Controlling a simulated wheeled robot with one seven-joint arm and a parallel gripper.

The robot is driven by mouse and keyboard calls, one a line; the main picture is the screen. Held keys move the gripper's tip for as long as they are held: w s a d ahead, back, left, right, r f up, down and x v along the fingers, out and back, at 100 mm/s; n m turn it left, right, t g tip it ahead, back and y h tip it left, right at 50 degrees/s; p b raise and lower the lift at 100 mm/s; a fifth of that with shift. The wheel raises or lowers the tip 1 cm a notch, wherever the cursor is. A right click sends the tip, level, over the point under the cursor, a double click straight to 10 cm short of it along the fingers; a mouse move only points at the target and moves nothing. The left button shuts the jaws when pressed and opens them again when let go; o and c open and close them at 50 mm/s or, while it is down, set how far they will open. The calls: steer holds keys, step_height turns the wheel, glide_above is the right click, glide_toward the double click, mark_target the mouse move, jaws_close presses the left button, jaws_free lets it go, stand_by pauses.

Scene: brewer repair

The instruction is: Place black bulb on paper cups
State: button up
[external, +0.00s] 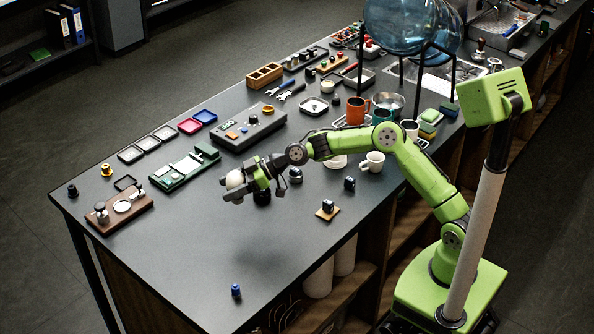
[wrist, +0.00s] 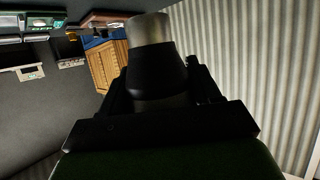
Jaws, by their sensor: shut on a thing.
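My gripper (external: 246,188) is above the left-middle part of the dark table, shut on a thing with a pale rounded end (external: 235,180). In the wrist view, the held thing, which I take to be the black bulb (wrist: 158,72), has a black middle and a pale grey end. It stands between the dark fingers of my gripper (wrist: 160,92). Pale upright cylinders (external: 318,278), possibly the paper cups, stand on the shelf under the table's front edge; I cannot tell for sure. Their tops are hidden by the tabletop.
A green board (external: 184,170), a brown wooden stand (external: 119,209) and a grey control box (external: 250,130) lie left of and behind my gripper. The front-left tabletop is mostly clear.

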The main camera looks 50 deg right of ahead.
steer(key=w+d+r+m+t+h+p, duration=0.2)
steer(key=d+r, duration=0.1)
steer(key=d, duration=1)
steer(key=w+d+r+m+t+h+p, duration=0.1)
steer(key=w+d+r+m+p, duration=0.15)
steer(key=d, duration=0.95)
steer(key=s+d+r+m+t+h+p, duration=0.1)
steer(key=s+d+r+h, duration=0.1)
steer(key=d, duration=0.8)
steer(key=s+d+r+m+t+h+p, duration=0.1)
steer(key=s+d+r, duration=0.15)
steer(key=d, duration=0.75)
steer(key=shift+m+h, duration=0.25)
steer(key=shift+h, duration=0.05)
steer(key=f, duration=1)
steer(key=shift+s+d+f, duration=0.1)
steer(key=shift+s+d, duration=0.15)
steer(key=shift+s, duration=0.15)
steer(key=shift+w+f, duration=0.1)
steer(key=shift+f, duration=0.25)
steer(key=shift+f+b, duration=0.15)
steer(key=shift+b, duration=0.35)
steer(key=o, duration=1.1)
